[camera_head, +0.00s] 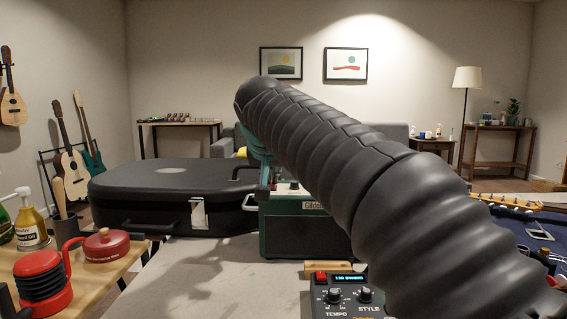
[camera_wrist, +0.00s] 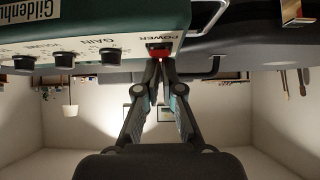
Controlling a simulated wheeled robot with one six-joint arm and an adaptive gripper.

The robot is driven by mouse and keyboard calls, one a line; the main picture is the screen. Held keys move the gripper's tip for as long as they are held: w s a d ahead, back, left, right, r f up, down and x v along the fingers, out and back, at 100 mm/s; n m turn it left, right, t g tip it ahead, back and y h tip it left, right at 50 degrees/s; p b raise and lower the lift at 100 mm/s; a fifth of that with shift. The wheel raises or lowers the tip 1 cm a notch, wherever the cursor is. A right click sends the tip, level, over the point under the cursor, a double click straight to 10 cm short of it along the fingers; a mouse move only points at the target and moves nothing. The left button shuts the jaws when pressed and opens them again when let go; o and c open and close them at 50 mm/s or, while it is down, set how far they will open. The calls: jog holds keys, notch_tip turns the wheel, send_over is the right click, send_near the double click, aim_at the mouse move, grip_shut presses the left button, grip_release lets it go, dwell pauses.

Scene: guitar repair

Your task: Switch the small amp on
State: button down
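The small amp (camera_head: 300,234) is a dark green box with a light control panel, standing on the bench; my arm hides its right part. In the wrist view the amp (camera_wrist: 110,20) appears upside down, with a panel of black knobs and the word POWER beside a red switch (camera_wrist: 159,50). My gripper (camera_wrist: 160,64) points at this switch, its fingertips together or nearly so, right at or just short of the switch. Contact cannot be told, nor which way the switch is set. In the head view my gripper (camera_head: 264,188) is partly hidden at the amp's top left.
A black guitar case (camera_head: 165,190) lies left of and behind the amp. A pedal with TEMPO and STYLE knobs (camera_head: 349,297) sits in front. The pale mat (camera_head: 200,280) has free room.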

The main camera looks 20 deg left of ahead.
jog(key=shift+w+a+f+p, duration=0.15)
jog(key=shift+f+p, duration=0.2)
jog(key=shift+w, duration=0.15)
jog(key=shift+w+a+r+p, duration=0.1)
jog(key=shift+w+a+p, duration=0.1)
jog(key=shift+w+p, duration=0.3)
jog(key=shift+r, duration=0.15)
jog(key=shift+r+p, duration=0.4)
jog(key=r+p, duration=0.2)
jog(key=p, duration=0.1)
jog(key=r+p, duration=0.1)
jog(key=r, duration=0.1)
jog(key=shift+w, duration=0.3)
jog(key=w+r+v, duration=0.1)
jog(key=v, duration=0.8)
jog(key=shift+s+a+p, duration=0.15)
jog(key=shift+a+p, duration=0.05)
jog(key=shift+p, duration=0.1)
jog(key=shift+s, duration=0.1)
